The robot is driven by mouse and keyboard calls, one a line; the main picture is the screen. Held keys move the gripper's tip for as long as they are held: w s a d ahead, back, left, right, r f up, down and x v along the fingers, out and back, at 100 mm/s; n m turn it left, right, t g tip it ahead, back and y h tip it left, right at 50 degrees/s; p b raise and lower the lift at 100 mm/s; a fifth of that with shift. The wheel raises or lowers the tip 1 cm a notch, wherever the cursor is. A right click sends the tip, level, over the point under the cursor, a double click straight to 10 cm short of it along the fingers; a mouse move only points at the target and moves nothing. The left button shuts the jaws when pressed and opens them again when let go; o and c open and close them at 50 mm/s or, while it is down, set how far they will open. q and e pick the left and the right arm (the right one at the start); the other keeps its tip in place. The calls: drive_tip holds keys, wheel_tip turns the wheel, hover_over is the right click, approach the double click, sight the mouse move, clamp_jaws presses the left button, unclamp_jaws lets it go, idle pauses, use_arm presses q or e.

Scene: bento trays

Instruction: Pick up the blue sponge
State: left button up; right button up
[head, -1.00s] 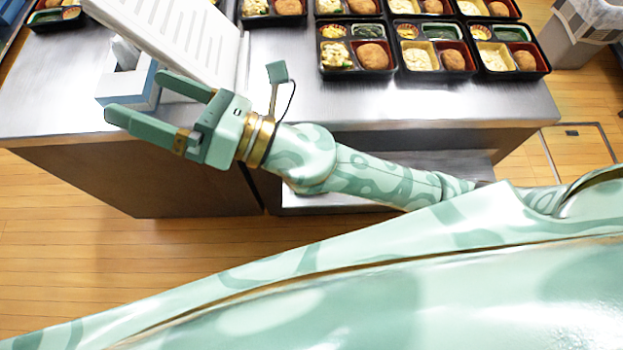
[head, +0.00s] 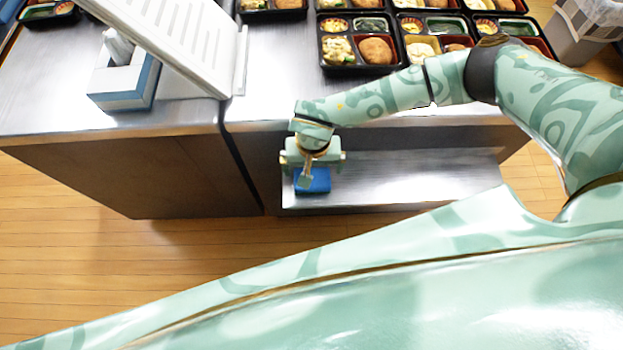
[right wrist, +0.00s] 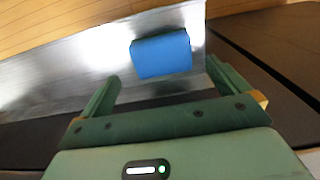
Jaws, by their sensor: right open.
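The blue sponge (head: 315,182) lies on a low metal shelf (head: 420,180) below the counter. My right gripper (head: 312,165) is over the shelf and partly covers the sponge in the head view. In the right wrist view the sponge (right wrist: 162,54) lies on the bright metal, ahead of the fingertips and between their lines. My right gripper (right wrist: 162,85) is open and empty there, its two fingers apart. How high the fingertips are above the shelf is hard to tell. My left gripper does not show.
The metal counter (head: 270,75) stands above and behind the shelf. It bears several bento trays (head: 345,70), a white slatted panel (head: 170,40) and a blue and white tissue box (head: 125,85). A grey bin (head: 590,30) stands at the far right. Wooden floor lies in front.

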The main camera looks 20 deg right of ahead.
drive_tip(key=f+b, duration=0.1)
drive_tip(key=f, duration=0.4)
drive_tip(key=f+b, duration=0.1)
drive_tip(key=f, duration=0.1)
drive_tip(key=shift+w+f+b, duration=0.25)
drive_tip(key=shift+f+b, duration=0.05)
drive_tip(key=shift+b, duration=0.05)
drive_tip(key=shift+r, duration=0.1)
drive_tip(key=shift+c, duration=0.3)
drive_tip(key=c, duration=0.7)
